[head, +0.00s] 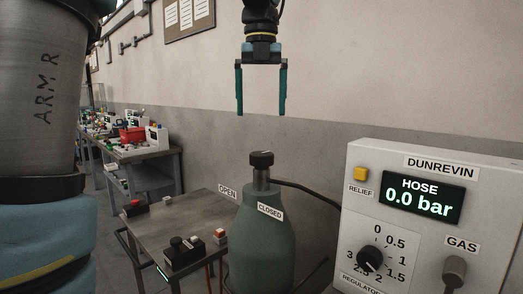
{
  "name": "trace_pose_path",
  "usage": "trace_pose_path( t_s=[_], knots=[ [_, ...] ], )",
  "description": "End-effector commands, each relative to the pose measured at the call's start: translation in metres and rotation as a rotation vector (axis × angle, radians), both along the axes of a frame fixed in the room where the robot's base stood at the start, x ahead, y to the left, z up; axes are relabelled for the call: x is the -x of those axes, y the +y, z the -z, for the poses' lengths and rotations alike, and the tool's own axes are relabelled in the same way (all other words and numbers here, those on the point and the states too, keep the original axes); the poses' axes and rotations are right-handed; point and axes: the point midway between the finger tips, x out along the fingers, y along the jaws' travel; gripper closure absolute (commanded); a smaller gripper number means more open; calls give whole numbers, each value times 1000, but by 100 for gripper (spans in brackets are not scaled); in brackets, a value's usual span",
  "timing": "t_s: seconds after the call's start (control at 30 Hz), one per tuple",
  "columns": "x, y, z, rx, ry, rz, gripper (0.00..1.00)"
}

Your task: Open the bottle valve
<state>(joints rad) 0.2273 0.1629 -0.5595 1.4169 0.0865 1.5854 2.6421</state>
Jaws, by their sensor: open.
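The bottle valve is a dark round knob (261,158) on top of a grey-green gas bottle (262,245), which stands upright in the middle of the head view. An OPEN label (227,191) shows at the bottle's left and a CLOSED label (270,211) on its front. I cannot tell which one the knob points at. My gripper (261,112) hangs above the knob with its two teal fingers pointing down. It is open and empty, apart from the knob.
A panel (490,180) stands at the right; its hose display (424,197) reads 0.0 bar, with a regulator dial (370,259) below. A dark hose runs from the bottle toward it. A metal cart (185,225) with switches stands left. A cluttered workbench (125,152) is farther back.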

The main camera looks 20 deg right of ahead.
Motion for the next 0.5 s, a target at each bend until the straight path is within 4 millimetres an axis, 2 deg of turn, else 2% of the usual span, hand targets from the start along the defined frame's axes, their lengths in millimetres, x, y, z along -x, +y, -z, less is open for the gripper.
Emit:
trace_pose_path(
  t_s=[0.17, 0.5],
  knots=[
    [1, -1, 11, -3, 3, 32, 2],
    [2, 0, 73, -3, 4, 28, 2]
  ],
)
